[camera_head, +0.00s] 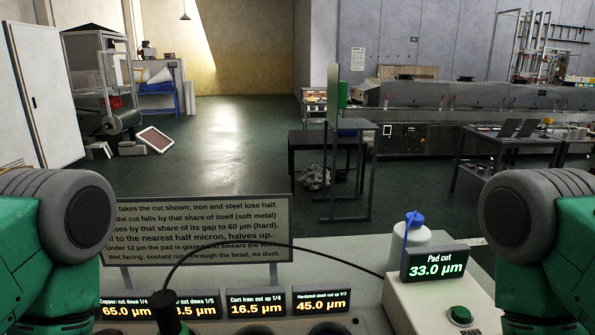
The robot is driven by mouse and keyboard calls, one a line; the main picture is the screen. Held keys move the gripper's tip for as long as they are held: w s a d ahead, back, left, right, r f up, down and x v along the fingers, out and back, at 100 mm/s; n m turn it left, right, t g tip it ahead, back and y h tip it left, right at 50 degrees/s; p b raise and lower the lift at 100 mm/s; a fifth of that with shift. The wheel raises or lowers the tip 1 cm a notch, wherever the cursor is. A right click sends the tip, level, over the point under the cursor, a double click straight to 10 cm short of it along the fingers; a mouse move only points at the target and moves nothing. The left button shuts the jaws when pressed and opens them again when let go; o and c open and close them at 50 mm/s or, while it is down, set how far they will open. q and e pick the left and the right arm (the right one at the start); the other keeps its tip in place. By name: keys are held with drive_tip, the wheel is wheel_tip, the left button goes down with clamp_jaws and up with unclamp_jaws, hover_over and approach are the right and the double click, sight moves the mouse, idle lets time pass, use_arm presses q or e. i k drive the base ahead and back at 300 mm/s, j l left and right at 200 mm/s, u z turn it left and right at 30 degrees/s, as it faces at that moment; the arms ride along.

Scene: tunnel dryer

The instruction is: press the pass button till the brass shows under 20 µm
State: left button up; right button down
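A green round button (460,315) sits on a pale box at the right of the bench. The display above it (436,263) reads "Pad cut 33.0 µm". Along the bench, the copper display (127,306) reads 65.0 µm, cast iron (257,304) 16.5 µm and hardened steel (321,301) 45.0 µm. The second display (197,305) shows "cut down 1/5" and "3.5 µm"; its metal name and leading digit are hidden behind a black handle (168,310). My green arms show at both sides; neither gripper is in view.
A rule sign (196,230) stands behind the displays, its left edge hidden by my arm. A black cable (260,247) arches over the bench. A white bottle with a blue cap (408,240) stands behind the pad display. Dark tables and a long machine stand beyond.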

sight(460, 314)
drive_tip(key=k+l, duration=0.1)
drive_tip(key=l, duration=2)
drive_tip(key=l+u, duration=0.1)
drive_tip(key=u, duration=0.3)
drive_tip(key=l+u, duration=0.15)
drive_tip(key=u, duration=0.25)
drive_tip(key=k+u, duration=0.1)
drive_tip(key=u, duration=0.35)
drive_tip(key=k+l+u, duration=0.1)
drive_tip(key=u, duration=0.3)
drive_tip(key=k+l+z, duration=0.2)
drive_tip(key=l, duration=0.15)
drive_tip(key=l+z, duration=0.15)
drive_tip(key=l, duration=0.15)
drive_tip(key=i+j, duration=0.4)
